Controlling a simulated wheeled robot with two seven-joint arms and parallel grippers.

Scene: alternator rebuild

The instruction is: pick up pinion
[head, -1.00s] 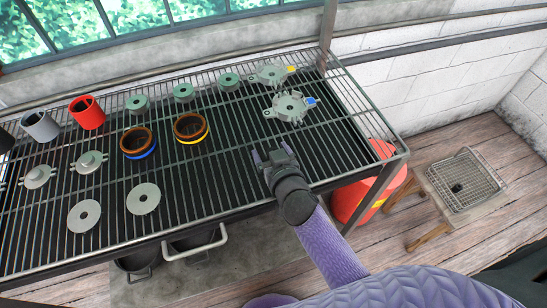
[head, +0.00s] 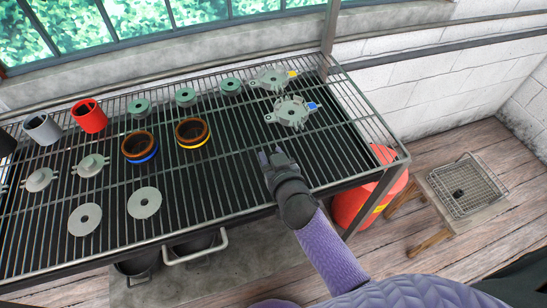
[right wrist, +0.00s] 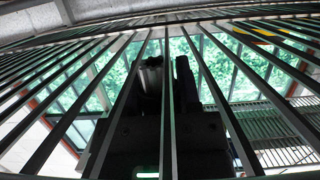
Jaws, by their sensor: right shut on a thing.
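My right gripper (head: 271,155) is low over the front part of the wire rack, its jaws close together. In the right wrist view its dark fingers (right wrist: 168,85) stand behind the rack bars. A small greyish round piece (right wrist: 152,62) shows at the fingertips, and the jaws are shut on it. It is probably the pinion, but it is mostly hidden and dark. I cannot make it out in the head view, where the fingers cover it. My left gripper is not in view.
The wire rack (head: 230,190) holds two silver housings (head: 290,112) beyond the gripper, copper-wound rings (head: 192,132) to its left, green pulleys (head: 185,96), pale discs (head: 144,202) and a red cup (head: 89,116). A wire basket (head: 468,190) stands at right. Rack around the gripper is clear.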

